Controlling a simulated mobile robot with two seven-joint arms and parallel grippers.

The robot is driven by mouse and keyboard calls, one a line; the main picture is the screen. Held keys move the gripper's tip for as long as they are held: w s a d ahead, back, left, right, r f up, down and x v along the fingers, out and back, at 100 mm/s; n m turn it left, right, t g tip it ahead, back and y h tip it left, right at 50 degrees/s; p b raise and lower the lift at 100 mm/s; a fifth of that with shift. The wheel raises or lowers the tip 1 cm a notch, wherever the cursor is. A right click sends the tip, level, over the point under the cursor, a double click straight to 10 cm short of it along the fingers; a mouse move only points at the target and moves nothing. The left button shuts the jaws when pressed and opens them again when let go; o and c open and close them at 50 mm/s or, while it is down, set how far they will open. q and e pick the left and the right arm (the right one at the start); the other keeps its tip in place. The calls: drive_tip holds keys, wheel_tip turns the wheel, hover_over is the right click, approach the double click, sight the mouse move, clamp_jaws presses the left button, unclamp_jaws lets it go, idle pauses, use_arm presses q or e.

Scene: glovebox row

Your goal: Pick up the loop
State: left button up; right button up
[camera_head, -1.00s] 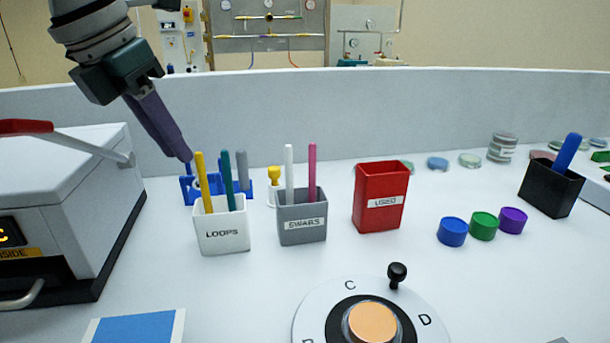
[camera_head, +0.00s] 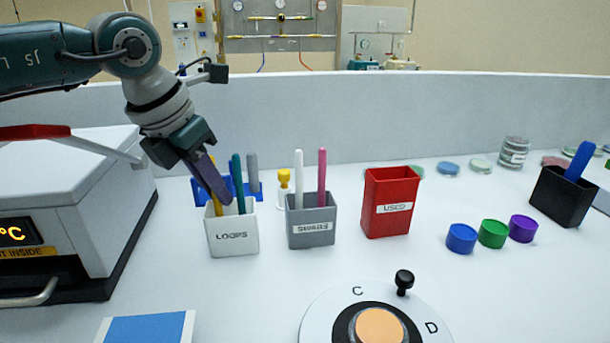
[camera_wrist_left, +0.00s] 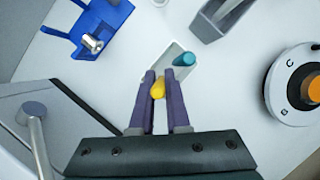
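The white cup marked LOOPS (camera_head: 232,238) holds a yellow-handled loop (camera_head: 216,209) and a teal-handled loop (camera_head: 238,170). My left gripper (camera_head: 225,198) points down at the cup, its purple fingers covering much of the yellow handle in the head view. In the left wrist view, the yellow handle (camera_wrist_left: 158,89) lies between the two fingers (camera_wrist_left: 157,80), with little gap. I cannot tell whether they press on it. The teal handle (camera_wrist_left: 184,59) is just to the right, outside the fingers. The lower ends of the loops are hidden in the cup. My right gripper is not in view.
A grey SWABS cup (camera_head: 311,231) with white and pink handles stands close on the right. A blue rack (camera_head: 200,190) is behind the cup. A red USED bin (camera_head: 388,218) stands further right. A white heated box (camera_head: 60,210) is at left; a round dial (camera_head: 330,312) is in front.

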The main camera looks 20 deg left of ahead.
use_arm(q)
clamp_jaws()
drive_tip(key=shift+r, duration=0.15)
wheel_tip(320, 180, up, 20)
idle(0.6)
idle(1.6)
